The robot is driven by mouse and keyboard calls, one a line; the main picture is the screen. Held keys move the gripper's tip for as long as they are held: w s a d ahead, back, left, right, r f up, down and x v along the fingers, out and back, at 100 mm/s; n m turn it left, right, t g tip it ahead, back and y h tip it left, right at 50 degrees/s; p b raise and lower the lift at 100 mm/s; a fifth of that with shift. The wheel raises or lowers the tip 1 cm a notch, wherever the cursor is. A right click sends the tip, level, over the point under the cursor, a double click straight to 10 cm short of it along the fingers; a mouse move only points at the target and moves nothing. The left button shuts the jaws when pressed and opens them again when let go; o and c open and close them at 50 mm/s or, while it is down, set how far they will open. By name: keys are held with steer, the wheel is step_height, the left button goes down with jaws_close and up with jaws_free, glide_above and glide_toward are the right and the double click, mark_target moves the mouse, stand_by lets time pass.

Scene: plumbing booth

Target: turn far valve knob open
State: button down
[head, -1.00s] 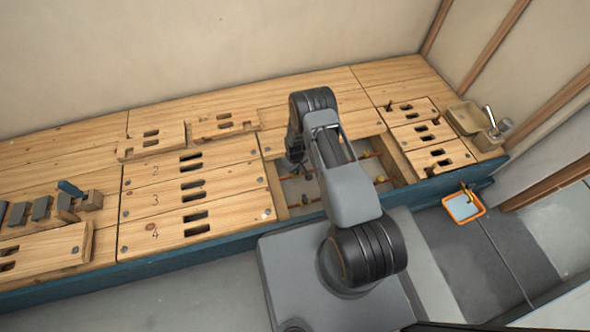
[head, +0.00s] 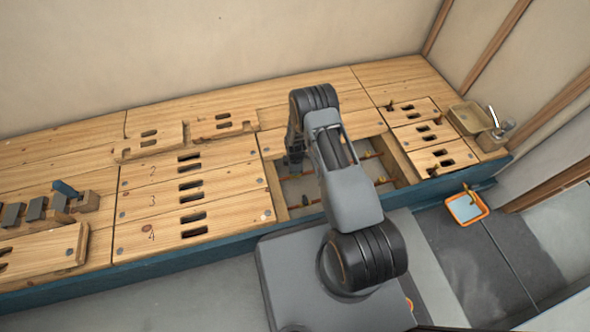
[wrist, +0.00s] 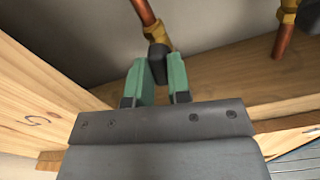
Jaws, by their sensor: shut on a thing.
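The black valve knob (wrist: 157,56) sits below a brass fitting (wrist: 155,34) on a copper pipe in the wrist view. My gripper (wrist: 159,76) has its two green fingers on either side of the knob, shut on it. The knob's lower part is hidden between the fingers. In the head view my gripper (head: 291,168) reaches into the far left part of the open bay in the bench. My arm covers much of the bay, and the gripped knob cannot be made out there.
Wooden bay edges (wrist: 45,105) lie close beside my gripper. A second brass fitting (wrist: 289,10) and copper pipe stand to its right. Slotted wooden panels (head: 190,190) flank the bay.

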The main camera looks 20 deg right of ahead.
steer(key=shift+n, duration=1.2)
steer(key=c, duration=1.1)
jaws_free()
steer(key=shift+o, duration=0.2)
steer(key=shift+r, duration=0.1)
step_height(320, 180, up, 14)
steer(key=p, duration=0.5)
steer(key=shift+f, duration=0.2)
steer(key=shift+p, duration=0.3)
